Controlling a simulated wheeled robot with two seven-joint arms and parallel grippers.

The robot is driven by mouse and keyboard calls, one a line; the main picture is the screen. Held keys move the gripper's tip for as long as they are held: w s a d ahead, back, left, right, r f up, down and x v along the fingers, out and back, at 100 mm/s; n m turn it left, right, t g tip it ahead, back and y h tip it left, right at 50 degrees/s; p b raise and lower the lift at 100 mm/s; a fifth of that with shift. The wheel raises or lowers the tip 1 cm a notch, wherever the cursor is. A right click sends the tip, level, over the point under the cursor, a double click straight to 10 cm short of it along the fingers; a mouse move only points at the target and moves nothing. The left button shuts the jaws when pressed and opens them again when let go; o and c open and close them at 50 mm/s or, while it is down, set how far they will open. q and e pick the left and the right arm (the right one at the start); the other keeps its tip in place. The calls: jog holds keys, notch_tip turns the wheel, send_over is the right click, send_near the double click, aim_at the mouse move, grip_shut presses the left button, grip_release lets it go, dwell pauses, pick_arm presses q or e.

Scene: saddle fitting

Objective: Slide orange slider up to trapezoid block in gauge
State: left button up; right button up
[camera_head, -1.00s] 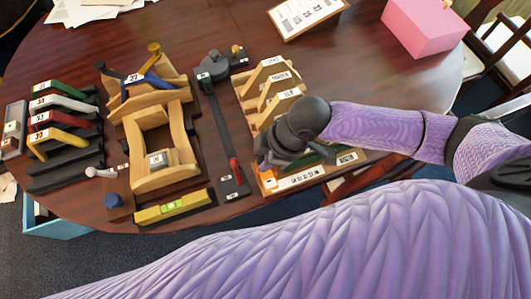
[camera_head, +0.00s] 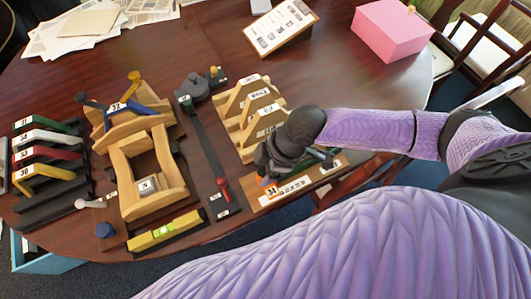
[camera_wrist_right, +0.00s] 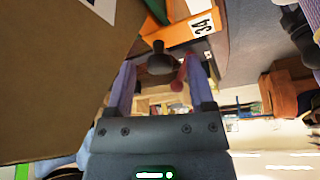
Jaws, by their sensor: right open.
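The orange slider (camera_head: 267,184), marked 34, sits at the left end of the wooden gauge board (camera_head: 262,205). In the right wrist view the orange slider (camera_wrist_right: 178,30) shows with a dark knob (camera_wrist_right: 160,60) standing out from it. My right gripper (camera_wrist_right: 163,78) is open, with its two fingers on either side of the knob in that view; I cannot tell whether they touch it. In the head view my right gripper (camera_head: 268,172) is just behind the slider and covers part of the gauge. My left gripper is not in view.
Left of the gauge are a dark rail with a red handle (camera_head: 223,188), a wooden saddle frame (camera_head: 125,180), a yellow level (camera_head: 165,231) and several coloured handles (camera_head: 45,172). Wooden stepped supports (camera_head: 240,105) stand behind the gripper. A pink box (camera_head: 392,30) is at the back right.

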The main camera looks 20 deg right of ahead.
jog(key=p+v, duration=0.4)
jog(key=v, duration=0.6)
jog(key=shift+c, duration=0.3)
